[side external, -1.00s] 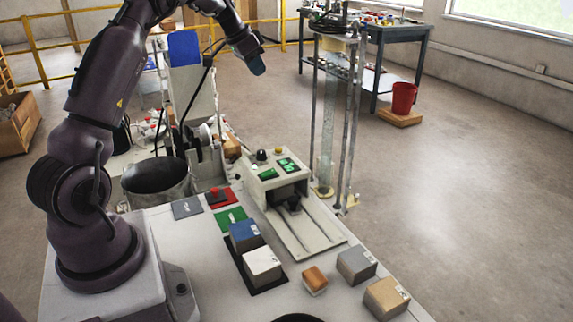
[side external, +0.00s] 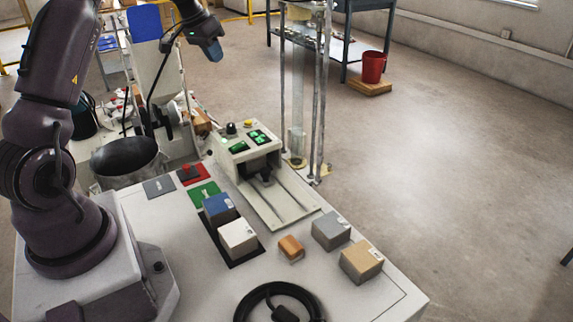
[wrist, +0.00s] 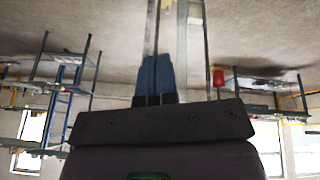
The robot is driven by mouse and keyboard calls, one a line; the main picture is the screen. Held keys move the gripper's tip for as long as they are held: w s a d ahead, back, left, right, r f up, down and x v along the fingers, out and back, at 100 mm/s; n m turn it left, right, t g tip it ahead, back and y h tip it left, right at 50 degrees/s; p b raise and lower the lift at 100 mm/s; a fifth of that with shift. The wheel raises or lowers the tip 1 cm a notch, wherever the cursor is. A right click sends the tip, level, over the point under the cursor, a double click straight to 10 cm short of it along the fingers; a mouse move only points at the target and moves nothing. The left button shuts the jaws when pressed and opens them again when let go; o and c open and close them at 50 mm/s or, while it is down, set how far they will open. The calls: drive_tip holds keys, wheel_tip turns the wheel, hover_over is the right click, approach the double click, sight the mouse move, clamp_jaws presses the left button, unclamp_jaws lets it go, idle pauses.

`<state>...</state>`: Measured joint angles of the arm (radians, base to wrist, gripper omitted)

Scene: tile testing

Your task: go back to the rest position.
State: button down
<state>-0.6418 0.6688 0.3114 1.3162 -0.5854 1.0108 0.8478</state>
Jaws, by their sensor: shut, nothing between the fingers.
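My gripper (side external: 214,52) hangs in the air at the top of the side view, beyond the work table and above its far end. Its blue fingers (wrist: 155,78) are together in the wrist view, with nothing held between them. The fingertips are apart from every object. My arm is raised and bent over from its base at the table's left side.
A testing machine (side external: 252,150) with green displays stands mid-table. A white block (side external: 238,236), blue block (side external: 219,208), grey block (side external: 331,230), tan block (side external: 361,262) and orange block (side external: 291,247) sit nearby. A tall metal frame (side external: 319,95) stands right of my gripper; a bin (side external: 125,157) is left.

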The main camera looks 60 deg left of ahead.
drive_tip(key=s+d+r+m, duration=0.1)
drive_tip(key=s+d+r, duration=0.2)
drive_tip(key=d, duration=0.9)
drive_tip(key=s+d+r+m, duration=0.1)
drive_tip(key=s+d+r, duration=0.2)
drive_tip(key=s+d, duration=0.7)
drive_tip(key=s+d+r+m+t, duration=0.1)
drive_tip(key=s+d, duration=0.5)
drive_tip(key=d, duration=0.8)
drive_tip(key=shift+v, duration=0.95)
drive_tip(key=shift+w+d, duration=0.1)
drive_tip(key=shift+w, duration=0.05)
